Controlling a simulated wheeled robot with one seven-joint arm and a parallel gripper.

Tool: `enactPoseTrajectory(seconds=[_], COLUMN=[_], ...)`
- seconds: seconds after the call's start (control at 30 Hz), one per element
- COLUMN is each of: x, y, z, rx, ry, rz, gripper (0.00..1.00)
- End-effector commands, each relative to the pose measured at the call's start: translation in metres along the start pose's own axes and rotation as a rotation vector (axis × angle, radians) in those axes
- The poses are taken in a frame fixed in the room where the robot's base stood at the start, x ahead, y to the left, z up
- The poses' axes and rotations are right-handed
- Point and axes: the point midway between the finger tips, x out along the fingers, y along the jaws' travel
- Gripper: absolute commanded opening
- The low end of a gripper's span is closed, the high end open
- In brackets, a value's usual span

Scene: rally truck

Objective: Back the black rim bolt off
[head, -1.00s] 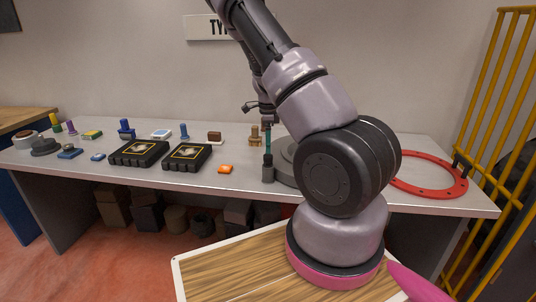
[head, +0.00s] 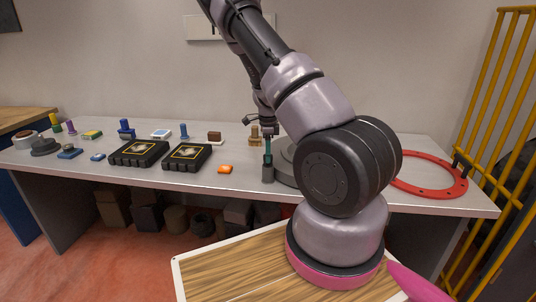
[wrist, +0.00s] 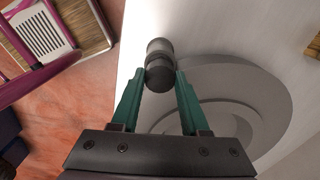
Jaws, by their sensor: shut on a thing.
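The black rim bolt (head: 268,173) is a dark cylinder standing upright near the front edge of the workbench, left of a grey round rim (head: 286,170). In the wrist view the bolt (wrist: 159,54) shows its rounded end and a dark band, with the rim (wrist: 262,78) beside and below it. My gripper (wrist: 160,78) has its two teal fingers closed on the bolt's near end. In the head view my gripper (head: 268,150) reaches down onto the bolt's top. My arm hides much of the rim there, and I cannot tell whether the bolt touches it.
A tan part (head: 255,138) stands behind. A red ring (head: 430,187) lies at the right, near a yellow rack (head: 490,100). Some bench front is bare.

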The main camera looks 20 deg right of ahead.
Motion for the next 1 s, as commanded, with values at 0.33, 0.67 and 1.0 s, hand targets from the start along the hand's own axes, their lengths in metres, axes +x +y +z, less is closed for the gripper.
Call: enactPoseTrajectory(seconds=[0.33, 0.67, 1.0], x=[-0.0007, -0.0007, -0.0006], y=[-0.0007, -0.0007, -0.0008], z=[-0.0003, -0.0002, -0.0007], rx=[-0.104, -0.381, -0.705], ry=[-0.001, -0.002, -0.001], rz=[-0.002, -0.002, -0.002], gripper=[0.0, 0.0, 0.0])
